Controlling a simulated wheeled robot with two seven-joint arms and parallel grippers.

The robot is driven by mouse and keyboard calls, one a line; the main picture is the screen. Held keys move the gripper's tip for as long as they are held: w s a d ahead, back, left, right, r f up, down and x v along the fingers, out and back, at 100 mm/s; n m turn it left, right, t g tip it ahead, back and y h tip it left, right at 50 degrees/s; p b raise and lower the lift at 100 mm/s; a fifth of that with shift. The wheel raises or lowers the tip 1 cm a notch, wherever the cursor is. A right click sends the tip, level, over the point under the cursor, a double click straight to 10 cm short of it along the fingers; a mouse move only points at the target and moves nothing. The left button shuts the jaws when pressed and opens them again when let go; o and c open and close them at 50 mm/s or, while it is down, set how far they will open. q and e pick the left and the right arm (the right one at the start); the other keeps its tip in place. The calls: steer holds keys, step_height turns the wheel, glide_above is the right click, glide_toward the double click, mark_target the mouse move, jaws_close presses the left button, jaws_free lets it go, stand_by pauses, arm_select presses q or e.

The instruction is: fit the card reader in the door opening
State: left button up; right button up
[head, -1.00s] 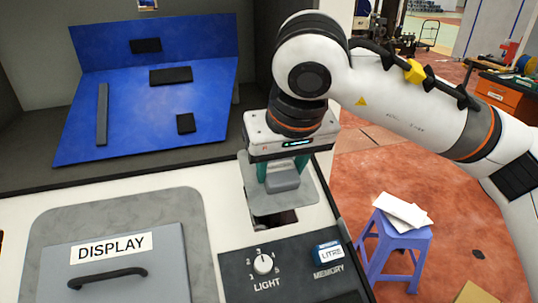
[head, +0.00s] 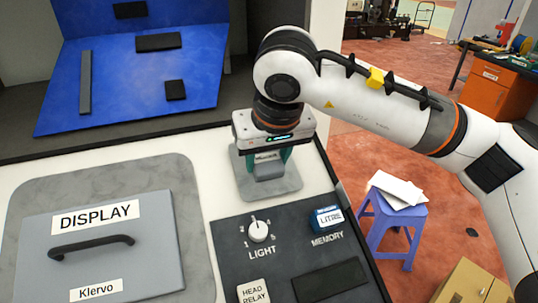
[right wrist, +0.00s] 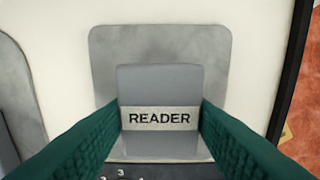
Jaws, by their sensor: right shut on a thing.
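The card reader (head: 269,173) is a grey block on a flat grey plate (head: 288,188), over the white door face (head: 200,147). My right gripper (head: 268,160), with green fingers, is shut on the block from above. The right wrist view shows the block, labelled READER (right wrist: 160,120), between the fingers (right wrist: 161,105), with the plate around it, roughly square to the door edge. The plate covers the door opening, which is hidden. The plate looks flat against the door, but I cannot tell whether it is fully seated. My left gripper is not in view.
The DISPLAY panel (head: 150,255) with its black handle is at left. A blue board (head: 130,90) stands behind. A purple stool (head: 395,225) is at right.

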stand_by(0.3)
steer(key=shift+s+f+b, duration=0.1)
steer(key=shift+b, duration=0.3)
stand_by(0.6)
steer(key=shift+b, duration=0.5)
stand_by(0.9)
steer(key=shift+f+b, duration=0.3)
steer(key=shift+f, duration=0.05)
stand_by(0.6)
stand_by(0.4)
steer(key=o, duration=1.1)
steer(key=shift+o, duration=0.8)
steer(key=o, duration=0.4)
steer(key=shift+c, duration=0.2)
